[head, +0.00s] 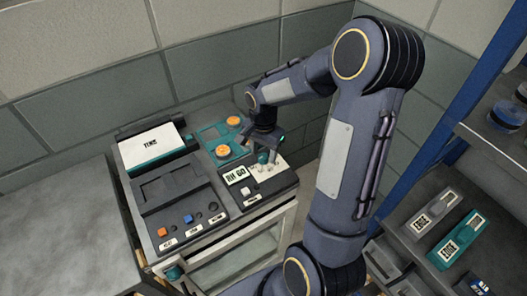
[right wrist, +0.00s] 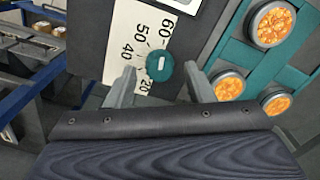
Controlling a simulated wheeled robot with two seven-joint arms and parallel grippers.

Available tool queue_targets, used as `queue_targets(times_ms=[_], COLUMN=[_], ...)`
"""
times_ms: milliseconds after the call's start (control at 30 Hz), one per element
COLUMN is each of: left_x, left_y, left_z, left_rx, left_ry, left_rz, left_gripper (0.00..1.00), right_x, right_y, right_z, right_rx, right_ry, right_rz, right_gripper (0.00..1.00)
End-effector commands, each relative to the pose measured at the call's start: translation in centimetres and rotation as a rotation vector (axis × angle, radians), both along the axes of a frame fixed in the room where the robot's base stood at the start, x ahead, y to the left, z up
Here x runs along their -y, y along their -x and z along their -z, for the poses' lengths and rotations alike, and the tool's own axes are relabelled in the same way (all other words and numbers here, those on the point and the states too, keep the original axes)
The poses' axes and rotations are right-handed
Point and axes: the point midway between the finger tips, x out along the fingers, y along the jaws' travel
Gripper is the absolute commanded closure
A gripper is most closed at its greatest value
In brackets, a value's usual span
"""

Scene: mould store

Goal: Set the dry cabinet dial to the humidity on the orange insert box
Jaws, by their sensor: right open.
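The dry cabinet's teal round dial (right wrist: 160,66) sits on a white scale plate (right wrist: 123,36) in the right wrist view. Numbers 20, 40, 50 and 60 show around it. A short white mark is on the dial; I cannot tell exactly which number it points to. My right gripper (right wrist: 162,90) is open, with one finger on each side of the dial and visible gaps. In the head view the right gripper (head: 264,142) is over the dial area. A small sign (head: 237,175) beside it seems to read RH 60. I cannot make out an orange insert box. My left gripper is not in view.
The cabinet top also holds a white label panel (head: 151,146), coloured buttons (head: 188,219) and a teal rack (head: 210,133) with orange-filled round canisters (head: 223,152). At right, a blue-framed shelf holds a grey box (head: 432,211) and a teal box (head: 457,240). A bare grey bench (head: 55,220) is at left.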

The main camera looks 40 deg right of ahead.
Motion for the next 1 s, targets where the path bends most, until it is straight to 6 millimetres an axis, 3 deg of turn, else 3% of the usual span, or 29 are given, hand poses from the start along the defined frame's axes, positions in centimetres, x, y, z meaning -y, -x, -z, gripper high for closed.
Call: queue_targets(times_ms=[367, 700, 1000], left_x=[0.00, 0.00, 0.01], left_y=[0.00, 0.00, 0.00], left_z=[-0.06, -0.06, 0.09], left_rx=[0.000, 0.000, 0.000], left_ry=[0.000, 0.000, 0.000], left_rz=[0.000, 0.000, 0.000], left_gripper=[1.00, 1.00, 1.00], right_x=[-0.02, -0.03, -0.04], right_y=[0.02, 0.01, -0.02], right_z=[0.80, 0.78, 0.80], right_rx=[0.001, 0.002, 0.002], right_ry=[0.000, -0.001, -0.001], right_rz=[0.000, -0.001, -0.036], right_gripper=[0.52, 0.96, 0.96])
